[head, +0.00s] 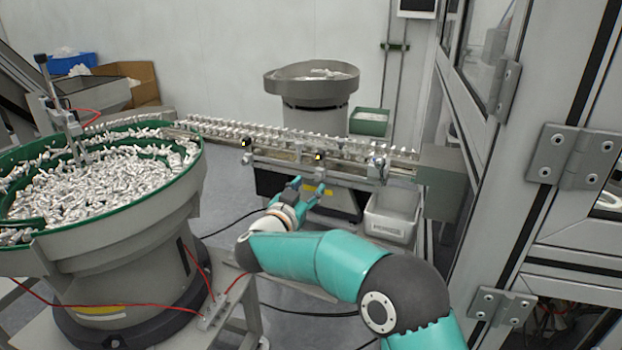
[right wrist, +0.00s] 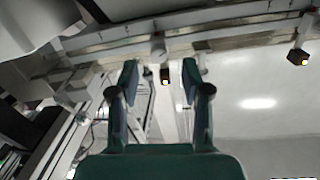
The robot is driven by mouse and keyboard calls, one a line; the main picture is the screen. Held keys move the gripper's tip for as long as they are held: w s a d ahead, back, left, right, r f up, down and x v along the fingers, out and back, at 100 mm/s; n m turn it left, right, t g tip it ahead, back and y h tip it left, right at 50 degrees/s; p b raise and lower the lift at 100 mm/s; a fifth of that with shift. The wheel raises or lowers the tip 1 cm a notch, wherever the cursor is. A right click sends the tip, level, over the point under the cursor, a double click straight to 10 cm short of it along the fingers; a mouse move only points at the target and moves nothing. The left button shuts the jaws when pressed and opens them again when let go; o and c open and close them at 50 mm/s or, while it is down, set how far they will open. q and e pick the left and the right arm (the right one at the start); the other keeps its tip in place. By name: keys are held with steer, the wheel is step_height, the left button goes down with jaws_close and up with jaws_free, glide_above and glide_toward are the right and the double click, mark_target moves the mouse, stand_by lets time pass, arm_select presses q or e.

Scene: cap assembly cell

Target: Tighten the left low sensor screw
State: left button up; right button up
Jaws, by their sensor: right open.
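My right gripper (head: 308,182) is open and empty below the feed rail (head: 300,139). In the right wrist view, its two fingers (right wrist: 160,72) stand apart, pointing up at the rail's underside. Another sensor (right wrist: 297,57) is at the far right. In the head view, sensors sit on the rail front at left (head: 246,143) and middle (head: 318,157). My left gripper is out of view.
A green-rimmed bowl feeder (head: 130,235) full of pale parts stands at left. A grey feeder bowl (head: 312,85) is behind the rail. A grey bin (head: 392,214) stands below the rail's right end. A metal frame (head: 560,200) borders the right.

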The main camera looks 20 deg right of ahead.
mark_target(316, 179)
steer(key=shift+x, duration=2)
